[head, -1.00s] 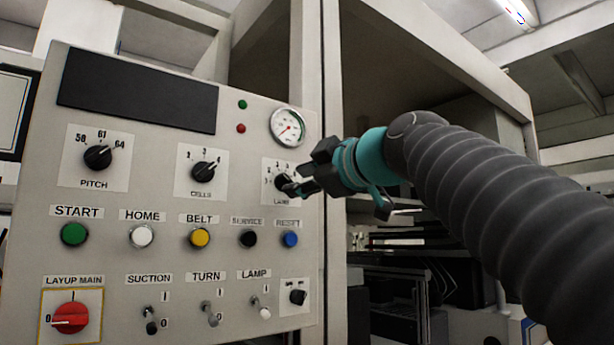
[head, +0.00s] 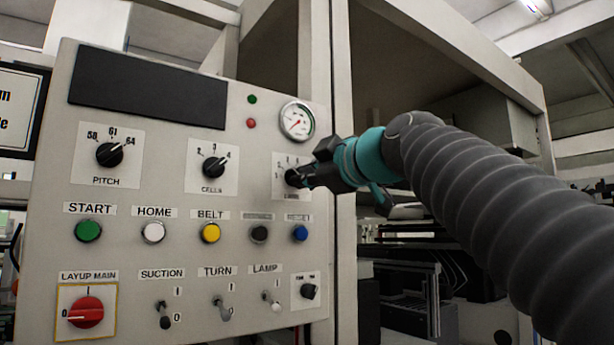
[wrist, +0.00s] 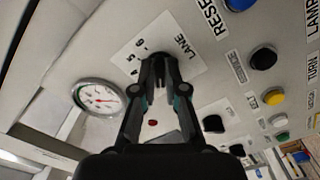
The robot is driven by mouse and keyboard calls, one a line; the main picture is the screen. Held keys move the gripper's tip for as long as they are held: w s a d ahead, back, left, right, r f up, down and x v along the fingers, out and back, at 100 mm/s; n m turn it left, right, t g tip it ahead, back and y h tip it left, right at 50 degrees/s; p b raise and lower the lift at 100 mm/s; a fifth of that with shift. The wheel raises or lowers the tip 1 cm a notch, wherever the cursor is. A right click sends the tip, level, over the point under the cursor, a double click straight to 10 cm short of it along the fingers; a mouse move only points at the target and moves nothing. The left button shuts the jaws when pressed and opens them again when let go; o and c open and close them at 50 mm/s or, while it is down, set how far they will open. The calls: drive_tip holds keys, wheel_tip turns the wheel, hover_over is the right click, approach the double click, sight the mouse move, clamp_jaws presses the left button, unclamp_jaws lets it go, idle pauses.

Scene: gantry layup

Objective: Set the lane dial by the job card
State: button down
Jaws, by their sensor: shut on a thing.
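The lane dial (head: 292,178) is a black knob on a white plate at the right of the grey control panel (head: 180,255). My gripper (head: 303,178) reaches it from the right, its fingers at the knob. In the wrist view my gripper (wrist: 158,66) is shut on the knob in front of the plate marked LANE (wrist: 182,48). The fingers hide most of the knob, so its pointer setting cannot be read. A black-framed sign (head: 15,110) with cut-off text is at the left edge; I cannot tell if it is the job card.
The pitch dial (head: 109,154) and cells dial (head: 213,167) are left of the lane dial. A gauge (head: 297,121) is just above it. A row of buttons, including the blue one (head: 300,233), lies below, with toggle switches and a red main switch (head: 86,312) lower.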

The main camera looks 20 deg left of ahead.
drive_tip(key=shift+s+a+m+p, duration=0.1)
drive_tip(key=shift+m+p, duration=0.5)
drive_tip(key=shift+m, duration=2.9)
drive_tip(key=shift+s+a+m+p, duration=0.1)
drive_tip(key=shift+m+p, duration=0.5)
drive_tip(key=shift+m, duration=2.9)
drive_tip(key=c, duration=1.2)
unclamp_jaws()
drive_tip(key=shift+a, duration=0.1)
